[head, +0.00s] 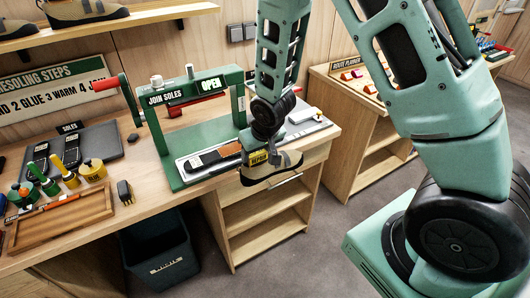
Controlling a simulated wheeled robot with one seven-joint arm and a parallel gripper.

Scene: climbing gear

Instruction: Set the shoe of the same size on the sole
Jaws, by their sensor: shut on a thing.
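My gripper (266,142) is shut on a tan and dark climbing shoe (279,167) with a yellow repair tag. It holds the shoe in the air just in front of the bench's right part; the fingertips are mostly hidden. A dark sole (203,160) lies on the grey bed of the green sole press (164,150), to the left of the shoe. The shoe's size marking cannot be read here.
More dark soles (40,160) lie on a grey mat at the left. Glue pots (92,169), small bottles and a wooden tray (58,225) stand on the bench. Other shoes (85,10) sit on the shelf above. A dark bin (160,250) stands below.

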